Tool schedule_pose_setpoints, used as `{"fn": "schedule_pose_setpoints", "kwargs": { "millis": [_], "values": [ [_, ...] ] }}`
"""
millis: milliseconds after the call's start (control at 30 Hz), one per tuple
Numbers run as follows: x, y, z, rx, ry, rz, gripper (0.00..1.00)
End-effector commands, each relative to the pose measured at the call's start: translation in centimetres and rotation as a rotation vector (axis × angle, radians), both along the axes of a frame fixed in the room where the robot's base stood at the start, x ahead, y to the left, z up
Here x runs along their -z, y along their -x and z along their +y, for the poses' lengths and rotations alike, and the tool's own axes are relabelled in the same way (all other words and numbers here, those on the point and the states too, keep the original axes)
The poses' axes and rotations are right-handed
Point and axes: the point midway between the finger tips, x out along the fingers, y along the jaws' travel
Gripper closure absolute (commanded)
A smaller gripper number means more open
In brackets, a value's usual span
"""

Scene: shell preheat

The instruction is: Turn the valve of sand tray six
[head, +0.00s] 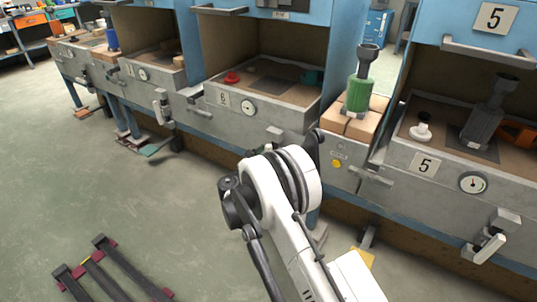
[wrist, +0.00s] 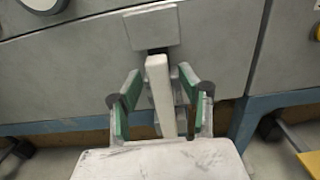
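Sand tray six (head: 262,122) carries a "6" label and a round gauge in the head view. In the wrist view, its valve has a square grey block (wrist: 152,27) on the tray front and a pale lever handle (wrist: 160,92) hanging down from it. My gripper (wrist: 159,84) is open, with its green-padded fingers on either side of the handle. Gaps show between handle and pads, so it is not clamped. In the head view, my arm hides the gripper and most of this valve.
Sand tray five (head: 450,178) stands to the right, with its own valve handle (head: 488,248). A green tool (head: 358,92) stands on a box between the trays. A yellow button (head: 336,163) is on the front panel below. Open floor lies at left, with a dark frame (head: 110,270).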

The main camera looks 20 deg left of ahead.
Motion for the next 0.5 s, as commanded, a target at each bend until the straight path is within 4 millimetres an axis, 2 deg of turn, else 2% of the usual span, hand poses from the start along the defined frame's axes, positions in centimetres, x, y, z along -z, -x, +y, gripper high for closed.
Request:
{"fn": "schedule_pose_setpoints", "kwargs": {
  "millis": [133,433,500],
  "values": [
    [0.01,-0.86,-0.22,0.001,0.0,0.0,0.62],
    [-0.05,-1.0,-0.25,0.0,0.0,0.0,0.62],
    [-0.05,-0.99,-0.24,0.0,0.0,0.0,0.71]
  ]
}}
